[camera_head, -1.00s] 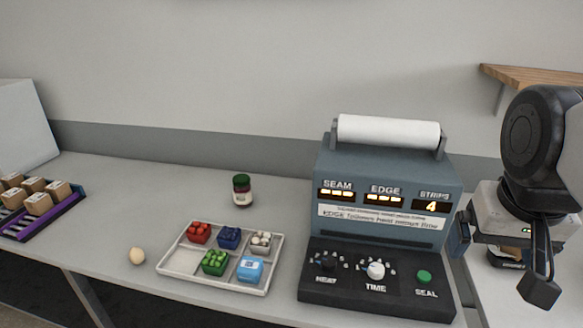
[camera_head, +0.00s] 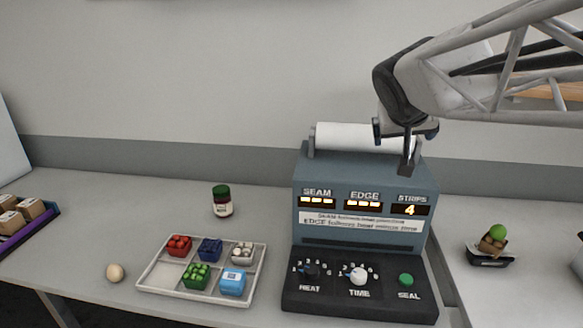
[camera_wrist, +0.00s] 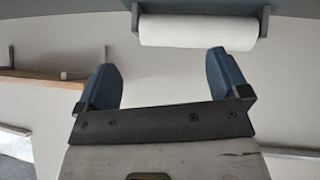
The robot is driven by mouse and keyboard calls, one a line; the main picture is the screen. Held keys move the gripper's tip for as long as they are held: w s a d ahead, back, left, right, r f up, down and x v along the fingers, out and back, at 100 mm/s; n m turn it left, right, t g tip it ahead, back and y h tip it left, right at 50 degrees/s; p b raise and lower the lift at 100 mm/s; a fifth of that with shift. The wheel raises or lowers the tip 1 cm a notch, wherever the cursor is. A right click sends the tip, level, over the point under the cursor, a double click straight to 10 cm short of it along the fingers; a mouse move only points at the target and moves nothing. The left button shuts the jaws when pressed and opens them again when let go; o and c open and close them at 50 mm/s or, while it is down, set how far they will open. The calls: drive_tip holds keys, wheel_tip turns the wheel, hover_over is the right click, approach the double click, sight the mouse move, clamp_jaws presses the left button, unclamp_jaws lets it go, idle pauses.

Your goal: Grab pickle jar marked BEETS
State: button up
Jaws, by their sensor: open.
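A small jar (camera_head: 222,201) with a green lid, dark contents and a pale label stands upright on the counter, behind the white tray; its label is too small to read. My gripper (camera_head: 393,150) is in front of the paper roll at the top of the sealing machine, well to the right of the jar and higher. In the wrist view my gripper (camera_wrist: 160,80) has its two blue fingers spread wide with nothing between them. The jar is not in the wrist view.
The sealing machine (camera_head: 365,205) with its white roll (camera_head: 350,137) stands right of the jar. A compartment tray (camera_head: 150,282) holds several small colored items. An egg-like object (camera_head: 115,272) lies left of it. A dark scale-like stand (camera_head: 490,259) bears a green ball. Counter around the jar is clear.

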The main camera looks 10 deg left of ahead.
drive_tip(key=w+a+r+n+t+y, duration=0.1)
drive_tip(key=w+a+n+t+y, duration=0.15)
drive_tip(key=w+a, duration=0.75)
drive_tip(key=n+g+y, duration=0.4)
drive_tip(key=n+y, duration=0.4)
drive_tip(key=y, duration=0.3)
hover_over(223, 190)
drive_tip(key=s+d, duration=0.2)
wheel_tip(223, 190, down, 8)
drive_tip(key=shift+t, duration=0.25)
drive_tip(key=f, duration=2.4)
drive_tip(key=shift+d+f, duration=0.3)
drive_tip(key=shift+x, duration=2.45)
